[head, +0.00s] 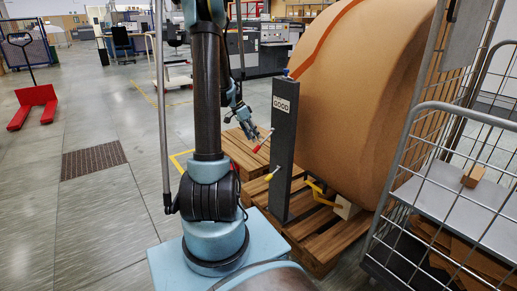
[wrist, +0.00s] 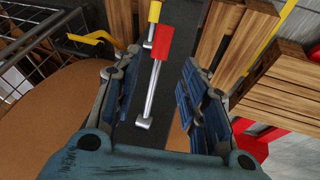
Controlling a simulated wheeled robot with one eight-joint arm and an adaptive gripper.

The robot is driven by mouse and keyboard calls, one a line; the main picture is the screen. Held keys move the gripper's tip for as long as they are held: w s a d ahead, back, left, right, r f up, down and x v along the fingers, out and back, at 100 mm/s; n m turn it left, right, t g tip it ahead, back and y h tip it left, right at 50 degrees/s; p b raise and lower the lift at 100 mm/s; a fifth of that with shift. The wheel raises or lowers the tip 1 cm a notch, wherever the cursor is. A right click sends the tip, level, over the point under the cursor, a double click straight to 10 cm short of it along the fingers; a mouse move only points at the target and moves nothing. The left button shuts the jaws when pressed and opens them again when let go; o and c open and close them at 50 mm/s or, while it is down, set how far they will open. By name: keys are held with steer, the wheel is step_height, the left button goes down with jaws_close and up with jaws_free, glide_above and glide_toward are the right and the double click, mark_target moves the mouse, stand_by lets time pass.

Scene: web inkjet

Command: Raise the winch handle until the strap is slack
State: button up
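A dark post (head: 284,140) with a GOOD sign stands in front of a big brown roll (head: 355,100). It carries a red-tipped lever (head: 258,149) and, lower, a yellow-tipped lever (head: 268,178); I cannot tell which is the winch handle. An orange-red strap (head: 322,40) runs over the roll to near the post top and looks straight. My gripper (head: 253,132) is just above the red lever. In the wrist view my gripper (wrist: 157,75) is open, its fingers either side of the red grip (wrist: 163,42) and metal rod, with gaps. The yellow grip (wrist: 154,12) is beyond.
A wire cage trolley (head: 420,150) holding a wooden block (head: 473,176) stands right of the roll. Wooden pallets (head: 328,236) lie under the roll and behind the post. A red pallet truck (head: 36,105) is far left. Open floor (head: 95,220) lies left.

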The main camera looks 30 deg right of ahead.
mark_target(259, 146)
steer(key=x, duration=0.7)
steer(key=shift+s+d+f, duration=0.1)
steer(key=shift+s+f, duration=0.05)
steer(key=shift+f, duration=0.1)
jaws_close()
steer(key=shift+d, duration=0.15)
steer(key=shift+r, duration=0.1)
